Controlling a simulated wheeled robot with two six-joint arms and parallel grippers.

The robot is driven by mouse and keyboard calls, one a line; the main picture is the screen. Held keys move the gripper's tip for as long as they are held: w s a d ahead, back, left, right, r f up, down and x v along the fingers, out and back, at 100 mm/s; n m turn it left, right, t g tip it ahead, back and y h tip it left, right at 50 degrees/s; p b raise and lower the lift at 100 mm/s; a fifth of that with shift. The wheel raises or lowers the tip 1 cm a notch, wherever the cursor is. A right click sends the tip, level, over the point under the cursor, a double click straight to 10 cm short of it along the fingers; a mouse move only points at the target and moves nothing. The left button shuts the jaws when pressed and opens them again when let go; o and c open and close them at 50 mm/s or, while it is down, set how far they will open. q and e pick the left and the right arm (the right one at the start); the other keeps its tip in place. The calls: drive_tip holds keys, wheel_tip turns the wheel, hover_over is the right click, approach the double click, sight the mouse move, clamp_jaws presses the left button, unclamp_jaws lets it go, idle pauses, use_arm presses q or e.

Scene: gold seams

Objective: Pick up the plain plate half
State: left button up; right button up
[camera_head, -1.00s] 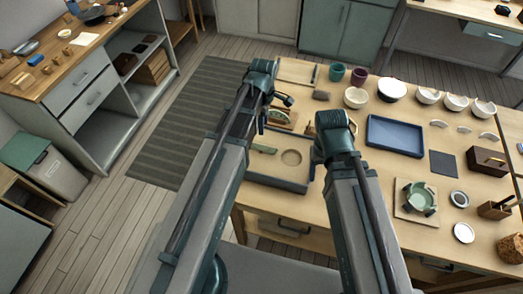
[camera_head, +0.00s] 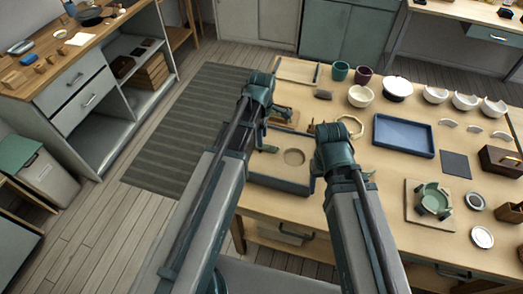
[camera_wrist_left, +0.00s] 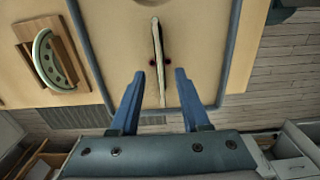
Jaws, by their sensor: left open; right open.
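A thin pale strip (camera_wrist_left: 158,45), apparently the plain plate half seen edge-on, is in the blue-grey rimmed tray (camera_wrist_left: 222,60). The left gripper (camera_head: 263,138) partly covers the tray in the head view. My right gripper (camera_head: 334,152) is open; its fingers are mostly hidden.
A green half-disc with holes (camera_wrist_left: 43,60) rests on a wooden stand (camera_wrist_left: 68,50) beside the tray. A blue tray (camera_head: 404,136), several bowls (camera_head: 437,94), cups (camera_head: 340,71) and a green clamp-like fixture (camera_head: 432,198) occupy the table's right side.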

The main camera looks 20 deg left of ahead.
use_arm(q)
drive_tip(key=shift+a+f+b, duration=0.1)
drive_tip(key=shift+f+b, duration=1)
drive_tip(key=shift+f, duration=0.45)
drive_tip(key=shift+f, duration=0.25)
drive_tip(key=shift+c, duration=0.3)
clamp_jaws()
